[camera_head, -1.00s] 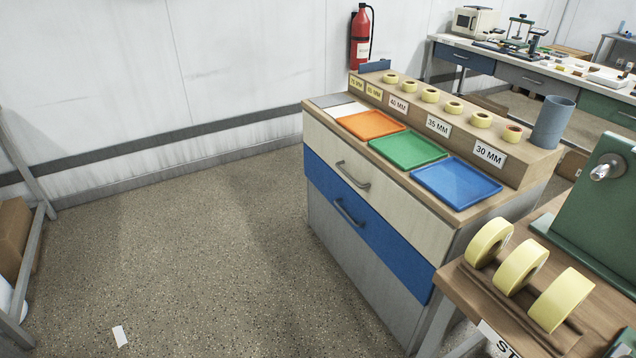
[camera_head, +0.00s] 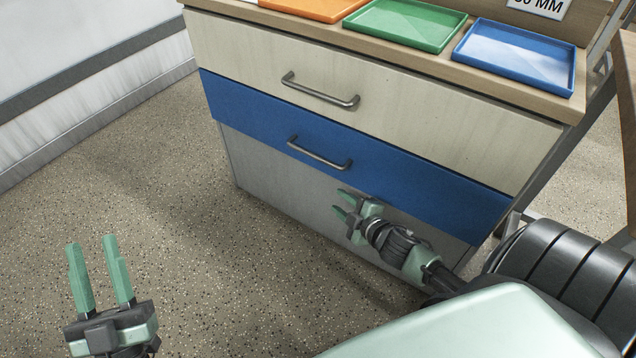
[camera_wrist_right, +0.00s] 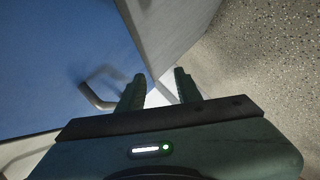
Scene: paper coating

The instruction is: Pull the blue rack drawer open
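The blue drawer (camera_head: 400,172) is shut, flush in the cabinet below a cream drawer. Its grey bar handle (camera_head: 319,154) sits left of the middle of its front. My right gripper (camera_head: 340,202) is open and empty, in front of the cabinet, a little below and right of that handle. In the right wrist view the open fingers (camera_wrist_right: 159,90) stand close to the drawer front, and the handle (camera_wrist_right: 97,96) is to their left, not between them. My left gripper (camera_head: 92,240) is open and empty over the floor at lower left, away from the cabinet.
The cream drawer (camera_head: 400,110) above has a similar handle (camera_head: 320,92). Orange, green (camera_head: 405,24) and blue (camera_head: 515,55) trays lie on the cabinet top. A wooden table edge (camera_head: 628,90) is at far right. Open floor (camera_head: 180,200) lies left of the cabinet.

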